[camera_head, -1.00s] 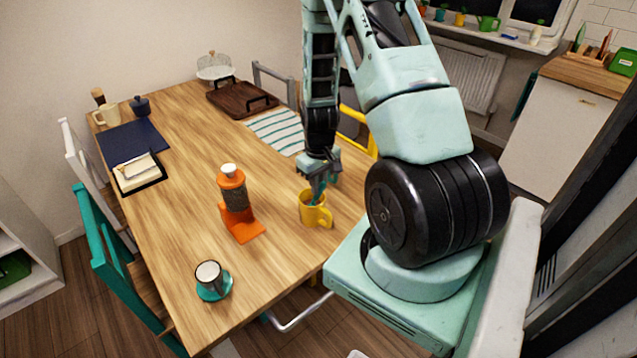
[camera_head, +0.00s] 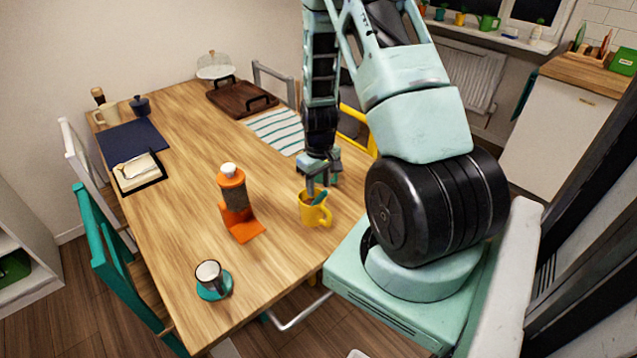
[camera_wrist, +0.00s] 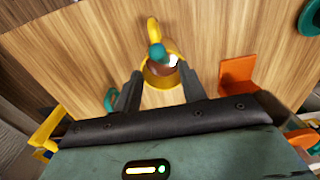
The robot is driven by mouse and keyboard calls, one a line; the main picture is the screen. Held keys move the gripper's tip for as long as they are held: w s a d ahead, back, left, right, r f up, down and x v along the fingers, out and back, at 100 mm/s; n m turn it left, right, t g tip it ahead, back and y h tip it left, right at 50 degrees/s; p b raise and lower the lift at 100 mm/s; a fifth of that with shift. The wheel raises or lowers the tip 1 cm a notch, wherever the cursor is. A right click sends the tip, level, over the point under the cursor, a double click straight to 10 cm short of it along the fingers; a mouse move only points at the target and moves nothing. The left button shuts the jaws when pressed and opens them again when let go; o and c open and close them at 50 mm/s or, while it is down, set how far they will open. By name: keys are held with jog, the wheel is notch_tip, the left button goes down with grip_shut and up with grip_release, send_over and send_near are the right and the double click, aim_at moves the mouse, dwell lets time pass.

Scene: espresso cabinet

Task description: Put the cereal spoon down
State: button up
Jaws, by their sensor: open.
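The yellow mug (camera_head: 315,213) stands on the table near its right edge. The teal cereal spoon (camera_head: 319,197) stands in the mug, its handle leaning and sticking out above the rim. My gripper (camera_head: 320,186) is just above the mug, pointing down. In the wrist view my gripper (camera_wrist: 160,88) has its two dark fingers spread, with nothing between the tips. There the spoon's teal end (camera_wrist: 157,51) shows beyond the fingers, over the mug (camera_wrist: 160,73). The spoon's lower part is hidden inside the mug.
An orange bottle-like holder (camera_head: 234,203) stands left of the mug. A cup on a teal saucer (camera_head: 226,288) is at the near end. A striped cloth (camera_head: 277,132) and a dark tray (camera_head: 241,98) lie farther back. Bare wood lies between them.

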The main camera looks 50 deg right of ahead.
dwell(0.3)
jog(key=w+a+r+n, duration=0.1)
jog(key=a+r+n, duration=0.1)
jog(key=a+r, duration=0.5)
jog(key=w+a+r+n+y, duration=0.1)
jog(key=a+r, duration=0.1)
jog(key=a, duration=0.8)
jog(key=w+a+r+n, duration=0.1)
jog(key=a+r+n, duration=0.1)
jog(key=a+r, duration=0.5)
jog(key=s+a+r+n, duration=0.2)
jog(key=s+a+r, duration=0.1)
jog(key=s+a, duration=0.5)
jog(key=s+a+r+n+b, duration=0.1)
jog(key=s+a+r+n, duration=0.2)
jog(key=s+a, duration=0.5)
jog(key=shift+s+n, duration=0.3)
jog(key=shift+s, duration=0.25)
jog(key=shift+r, duration=0.1)
